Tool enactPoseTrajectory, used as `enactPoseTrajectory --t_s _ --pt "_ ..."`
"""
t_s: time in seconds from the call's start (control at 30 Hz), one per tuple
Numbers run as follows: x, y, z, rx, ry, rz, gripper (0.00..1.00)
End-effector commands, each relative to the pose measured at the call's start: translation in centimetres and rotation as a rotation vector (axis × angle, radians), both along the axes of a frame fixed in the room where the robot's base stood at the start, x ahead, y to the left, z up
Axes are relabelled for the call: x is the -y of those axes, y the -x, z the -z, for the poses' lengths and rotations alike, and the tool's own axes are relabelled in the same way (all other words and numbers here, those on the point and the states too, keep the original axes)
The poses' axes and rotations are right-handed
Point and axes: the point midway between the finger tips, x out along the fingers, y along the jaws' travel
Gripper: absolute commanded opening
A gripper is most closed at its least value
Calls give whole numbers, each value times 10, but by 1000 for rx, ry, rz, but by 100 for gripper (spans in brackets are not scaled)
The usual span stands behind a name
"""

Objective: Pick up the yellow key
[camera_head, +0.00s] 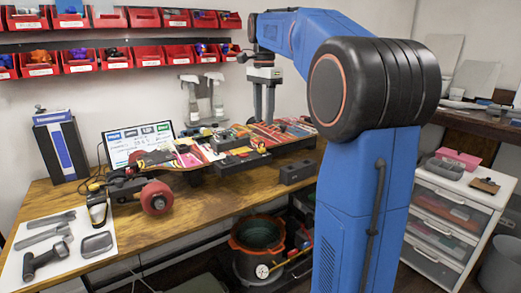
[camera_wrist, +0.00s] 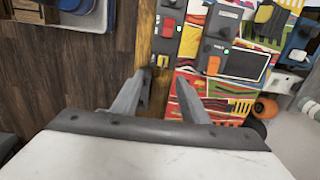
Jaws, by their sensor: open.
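My gripper (camera_head: 264,119) is open and points down over the right half of a long, brightly patterned board (camera_head: 188,158) on the workbench. In the wrist view its two fingers are apart (camera_wrist: 165,84), with nothing seen between them. Dark modules with coloured parts sit on the board.
A red wheel (camera_head: 157,198) is at the board's left end. A laptop (camera_head: 139,142) and spray bottles (camera_head: 216,97) stand behind. A small dark block (camera_head: 297,171) lies near the front edge. Tools lie on a white mat (camera_head: 99,243). Bare wood (camera_head: 205,211) shows in front.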

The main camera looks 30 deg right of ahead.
Motion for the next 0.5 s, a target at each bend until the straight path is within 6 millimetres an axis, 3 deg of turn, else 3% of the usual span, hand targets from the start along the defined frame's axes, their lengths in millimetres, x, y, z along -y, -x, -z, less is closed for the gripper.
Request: enactPoseTrajectory --t_s 0.2,0.5 --pt "0 1 36 -1 0 -1 41" --pt "-1 -1 56 0 0 -1 41"
